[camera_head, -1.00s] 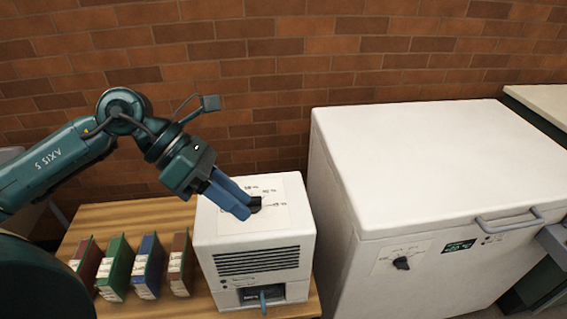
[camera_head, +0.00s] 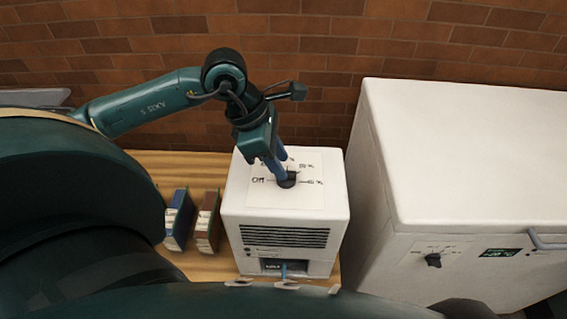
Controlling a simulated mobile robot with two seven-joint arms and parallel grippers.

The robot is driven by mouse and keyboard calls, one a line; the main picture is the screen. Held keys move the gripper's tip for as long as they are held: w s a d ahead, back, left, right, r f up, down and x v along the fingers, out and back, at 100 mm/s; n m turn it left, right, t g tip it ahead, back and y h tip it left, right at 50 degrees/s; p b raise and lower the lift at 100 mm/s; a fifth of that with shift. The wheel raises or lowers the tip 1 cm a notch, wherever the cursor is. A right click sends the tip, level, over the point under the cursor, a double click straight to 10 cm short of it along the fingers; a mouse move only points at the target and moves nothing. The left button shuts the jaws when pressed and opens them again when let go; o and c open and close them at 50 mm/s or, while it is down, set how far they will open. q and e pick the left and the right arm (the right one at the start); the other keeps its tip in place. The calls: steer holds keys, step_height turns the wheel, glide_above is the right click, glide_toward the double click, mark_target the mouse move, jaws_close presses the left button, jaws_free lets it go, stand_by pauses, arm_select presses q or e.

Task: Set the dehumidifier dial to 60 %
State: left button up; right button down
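The dehumidifier (camera_head: 237,205) is a white box with a dark vent grille on its front, on a wooden table. Its black dial (camera_head: 290,182) sits on a white label on top. "Off" is printed left of the dial; several percent marks lie behind and right of it, too small to read surely. The dial's setting is partly hidden by my fingers. My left gripper (camera_head: 281,174) points down at the dial from behind and left, its blue fingertips at the knob. Whether they are closed on it I cannot tell. My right gripper is out of view.
A blue binder (camera_head: 178,222) and a brown one (camera_head: 207,222) stand left of the dehumidifier on the wooden table (camera_head: 172,167). A large white chest (camera_head: 470,160) with its own black knob (camera_head: 433,260) stands close on the right. A brick wall is behind.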

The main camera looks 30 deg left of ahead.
arm_select(q)
steer(key=shift+x, duration=1.3)
steer(key=shift+c, duration=0.4)
jaws_close()
